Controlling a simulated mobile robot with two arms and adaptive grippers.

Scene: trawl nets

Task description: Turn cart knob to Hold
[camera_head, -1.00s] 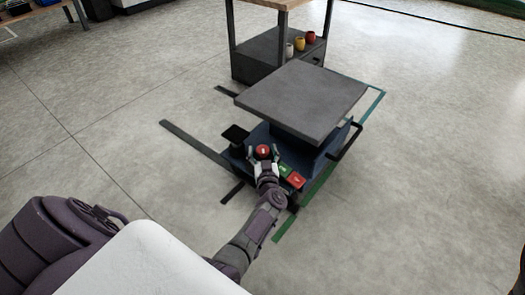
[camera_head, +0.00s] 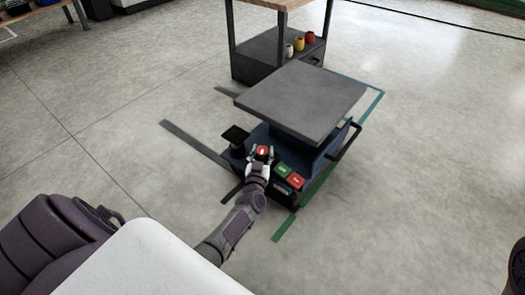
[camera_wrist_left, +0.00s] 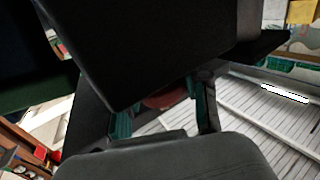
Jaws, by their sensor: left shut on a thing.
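The cart (camera_head: 317,136) is dark blue with a grey flat top plate. Its red round knob (camera_head: 263,151) with a white mark sits on the near end of the base. My left gripper (camera_head: 259,158) reaches in from below and is shut on the knob, with its fingers at the sides. In the left wrist view, the red knob (camera_wrist_left: 166,98) shows partly between the green-padded fingers of my left gripper (camera_wrist_left: 160,110); a dark plate hides much of it. Which label the knob points to cannot be read.
A green button (camera_head: 283,170) and a red button (camera_head: 296,180) lie right of the knob. A black post with a square top (camera_head: 236,137) stands left of it. A workbench (camera_head: 262,55) with several cups is behind. Floor around the cart is mostly clear.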

